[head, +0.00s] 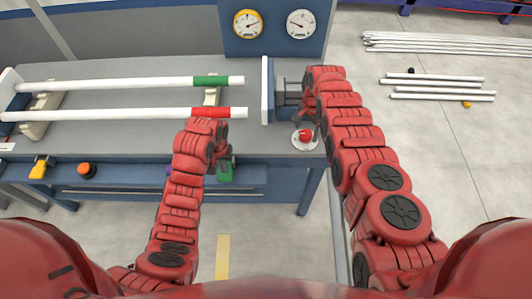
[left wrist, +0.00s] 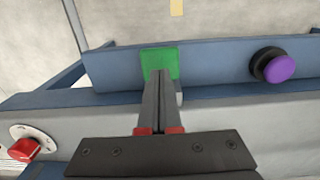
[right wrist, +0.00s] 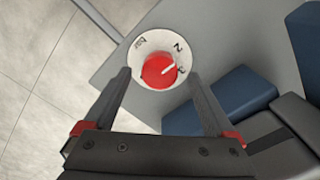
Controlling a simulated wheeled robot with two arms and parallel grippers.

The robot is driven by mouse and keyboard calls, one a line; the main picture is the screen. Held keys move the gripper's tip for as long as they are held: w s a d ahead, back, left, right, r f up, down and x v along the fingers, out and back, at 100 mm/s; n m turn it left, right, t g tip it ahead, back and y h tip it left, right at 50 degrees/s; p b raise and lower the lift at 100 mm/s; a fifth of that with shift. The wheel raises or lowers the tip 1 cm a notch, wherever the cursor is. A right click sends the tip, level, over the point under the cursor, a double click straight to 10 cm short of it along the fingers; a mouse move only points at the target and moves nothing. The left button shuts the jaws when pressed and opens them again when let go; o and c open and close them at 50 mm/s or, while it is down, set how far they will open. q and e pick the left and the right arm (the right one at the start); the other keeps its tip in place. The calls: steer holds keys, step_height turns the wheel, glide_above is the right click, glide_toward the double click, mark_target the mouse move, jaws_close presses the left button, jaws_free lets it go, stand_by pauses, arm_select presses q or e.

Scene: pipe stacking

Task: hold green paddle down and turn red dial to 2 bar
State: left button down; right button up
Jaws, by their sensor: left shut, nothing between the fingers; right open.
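The green paddle (head: 225,173) is on the front of the bench; it also shows in the left wrist view (left wrist: 159,63). My left gripper (head: 224,157) is shut and empty, its fingertips (left wrist: 161,73) overlapping the paddle in view; contact cannot be told. The red dial (head: 305,135) sits on a white round plate at the bench's right end. In the right wrist view the dial (right wrist: 159,71) lies between the spread fingers of my open right gripper (right wrist: 158,75). Its white pointer aims up and right, near the 2 mark and another mark partly hard to read.
Two white pipes, one with a green end (head: 211,81) and one with a red end (head: 220,113), lie across the bench. Two gauges (head: 248,24) (head: 300,24) stand behind. A purple button (left wrist: 281,68) is beside the paddle. Loose pipes (head: 435,88) lie on the floor at right.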

mark_target(306, 133)
stand_by(0.4)
steer(key=shift+d+r, duration=0.1)
steer(key=shift+r, duration=3.45)
arm_select(q)
steer(key=shift+r, duration=0.1)
step_height(306, 133, up, 10)
